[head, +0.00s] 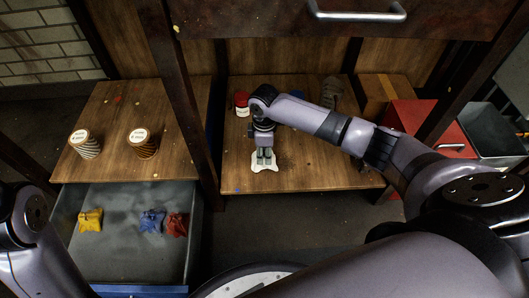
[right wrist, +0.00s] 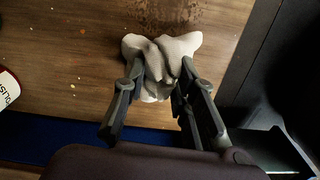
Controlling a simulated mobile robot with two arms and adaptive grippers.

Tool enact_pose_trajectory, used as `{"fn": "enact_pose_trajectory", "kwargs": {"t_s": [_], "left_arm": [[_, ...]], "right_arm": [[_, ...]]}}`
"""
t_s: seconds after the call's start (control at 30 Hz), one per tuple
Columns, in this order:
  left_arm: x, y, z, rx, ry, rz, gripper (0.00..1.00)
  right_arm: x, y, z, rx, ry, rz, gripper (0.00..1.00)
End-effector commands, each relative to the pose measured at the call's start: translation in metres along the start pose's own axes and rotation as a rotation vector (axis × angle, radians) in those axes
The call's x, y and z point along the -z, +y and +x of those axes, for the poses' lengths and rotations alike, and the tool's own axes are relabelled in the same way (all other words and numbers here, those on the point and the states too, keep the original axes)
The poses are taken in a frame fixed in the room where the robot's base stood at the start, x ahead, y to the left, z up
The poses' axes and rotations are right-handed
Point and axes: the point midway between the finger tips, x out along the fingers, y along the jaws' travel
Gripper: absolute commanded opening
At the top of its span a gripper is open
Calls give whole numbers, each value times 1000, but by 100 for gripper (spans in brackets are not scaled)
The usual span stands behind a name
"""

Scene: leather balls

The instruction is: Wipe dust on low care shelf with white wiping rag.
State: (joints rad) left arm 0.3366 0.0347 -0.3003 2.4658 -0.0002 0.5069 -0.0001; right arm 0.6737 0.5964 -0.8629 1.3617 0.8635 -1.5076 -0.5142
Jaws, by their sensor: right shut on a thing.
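The white wiping rag (head: 265,166) is bunched in my right gripper (head: 264,154), low over the wooden low shelf (head: 315,172) near its front left part. In the right wrist view the fingers of my right gripper (right wrist: 165,98) are shut on the white rag (right wrist: 160,55), which spreads out beyond the fingertips. The rag seems to rest on the board. A dark speckled dust patch (right wrist: 175,12) shows on the shelf (right wrist: 70,60) just past the rag, at the top of that view. My left arm shows at the left edge of the head view, but its gripper does not.
A red jar (head: 241,102) stands left of my right wrist on the shelf. A brown box (head: 380,90), a red case (head: 430,125) and a grey bin (head: 496,130) are at right. An open drawer (head: 120,255) holds yellow, blue and red cloths. Dark posts flank the shelf.

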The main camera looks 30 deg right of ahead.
Motion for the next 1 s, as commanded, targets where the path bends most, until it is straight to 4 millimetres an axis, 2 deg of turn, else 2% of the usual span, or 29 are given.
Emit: {"fn": "enact_pose_trajectory", "kwargs": {"t_s": [1.0], "left_arm": [[2, 1, 2, -7, 13, 2, 31]], "right_arm": [[0, 0, 18, 0, 0, 0, 3]]}}
